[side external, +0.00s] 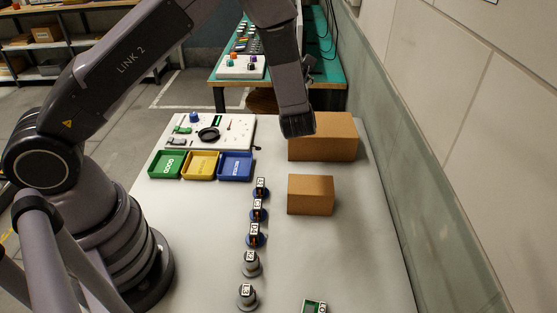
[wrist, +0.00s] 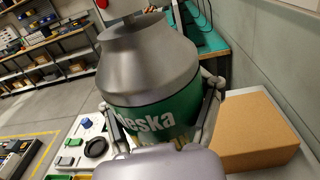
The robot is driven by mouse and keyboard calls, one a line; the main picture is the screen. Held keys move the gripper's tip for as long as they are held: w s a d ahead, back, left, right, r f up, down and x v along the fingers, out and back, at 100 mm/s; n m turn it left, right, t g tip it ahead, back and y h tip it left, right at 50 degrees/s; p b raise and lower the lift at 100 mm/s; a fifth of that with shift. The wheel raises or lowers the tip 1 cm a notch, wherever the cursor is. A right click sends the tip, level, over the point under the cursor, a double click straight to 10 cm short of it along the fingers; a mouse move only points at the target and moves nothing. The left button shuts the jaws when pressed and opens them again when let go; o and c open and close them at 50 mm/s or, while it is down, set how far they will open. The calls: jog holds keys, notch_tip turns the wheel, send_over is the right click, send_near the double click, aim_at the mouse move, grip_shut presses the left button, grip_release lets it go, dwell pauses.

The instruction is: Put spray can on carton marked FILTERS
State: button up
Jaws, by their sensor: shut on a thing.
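In the side view the can is hidden and my wrist link covers most of the gripper. Two plain brown cartons stand on the table in the side view, a larger one (side external: 335,138) at the back and a smaller one (side external: 311,196) nearer. No FILTERS marking shows on either. One carton (wrist: 256,128) shows right of the can in the wrist view.
Green (side external: 167,165), yellow (side external: 201,165) and blue (side external: 235,166) trays sit by a white board (side external: 240,130). Several labelled round pieces (side external: 255,235) form a row left of the smaller carton. A wall (side external: 400,180) runs along the right. The table's front right is mostly clear.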

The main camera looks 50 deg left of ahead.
jog(key=w+f, duration=0.3)
jog(key=w, duration=0.1)
jog(key=w+a+f, duration=0.1)
jog(key=w+f, duration=0.2)
jog(key=w, duration=0.2)
jog(key=w+a+f, duration=0.1)
jog(key=w+f, duration=0.2)
jog(key=w, duration=0.2)
jog(key=shift+w+f, duration=0.2)
jog(key=shift+f, duration=1.5)
jog(key=shift+f, duration=0.15)
jog(key=o, duration=1.3)
jog(key=shift+o, duration=0.2)
